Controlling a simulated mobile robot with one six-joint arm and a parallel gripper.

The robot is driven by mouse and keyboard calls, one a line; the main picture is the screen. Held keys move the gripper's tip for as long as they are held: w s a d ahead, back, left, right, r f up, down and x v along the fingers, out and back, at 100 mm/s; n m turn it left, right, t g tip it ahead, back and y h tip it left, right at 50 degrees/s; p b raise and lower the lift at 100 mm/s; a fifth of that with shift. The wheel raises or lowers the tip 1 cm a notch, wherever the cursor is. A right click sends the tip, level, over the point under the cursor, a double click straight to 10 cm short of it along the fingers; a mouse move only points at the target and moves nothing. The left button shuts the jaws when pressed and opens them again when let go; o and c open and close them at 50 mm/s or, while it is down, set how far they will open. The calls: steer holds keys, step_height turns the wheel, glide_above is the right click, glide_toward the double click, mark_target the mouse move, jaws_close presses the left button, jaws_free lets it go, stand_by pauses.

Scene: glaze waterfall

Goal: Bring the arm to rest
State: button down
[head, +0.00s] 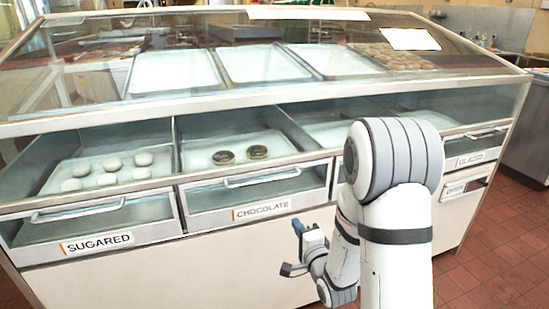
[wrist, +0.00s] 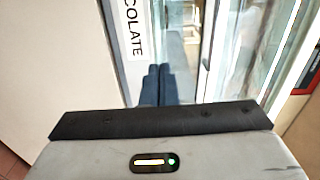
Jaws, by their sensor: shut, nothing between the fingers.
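My arm reaches up in front of the display case at the right of the head view, bent at the elbow. My gripper (head: 299,229) hangs in front of the case's lower white panel, just right of and below the CHOCOLATE label. In the wrist view its two dark blue fingers (wrist: 158,73) lie side by side, shut, with nothing seen between them. The CHOCOLATE label (wrist: 133,28) is partly visible there, next to the fingers. Whether the gripper touches the case cannot be told.
The glass-topped case (head: 330,93) fills most of the view. The SUGARED drawer (head: 50,238) holds several pale doughnuts (head: 104,180); the CHOCOLATE drawer (head: 199,203) holds two dark ones (head: 223,157). Tiled floor (head: 490,265) is clear at the right.

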steer(key=s+d+r+n+g+h+p, duration=0.2)
steer(key=s+r+n+g+p, duration=0.15)
steer(key=r, duration=0.25)
steer(key=s+d+r+n+g+h+p, duration=0.2)
steer(key=r+n+g+h+p, duration=0.1)
steer(key=r+n+p, duration=0.15)
steer(key=s+r+n+g+p, duration=0.3)
steer(key=s+r, duration=0.3)
steer(key=s, duration=0.4)
steer(key=s+r+n+g+p, duration=0.3)
steer(key=s+r+g+p, duration=0.1)
steer(key=s, duration=0.6)
step_height(320, 180, up, 3)
steer(key=shift+d+f+n+g, duration=0.15)
steer(key=shift+d+n+g, duration=0.15)
steer(key=shift+g, duration=0.25)
steer(key=shift+s, duration=0.1)
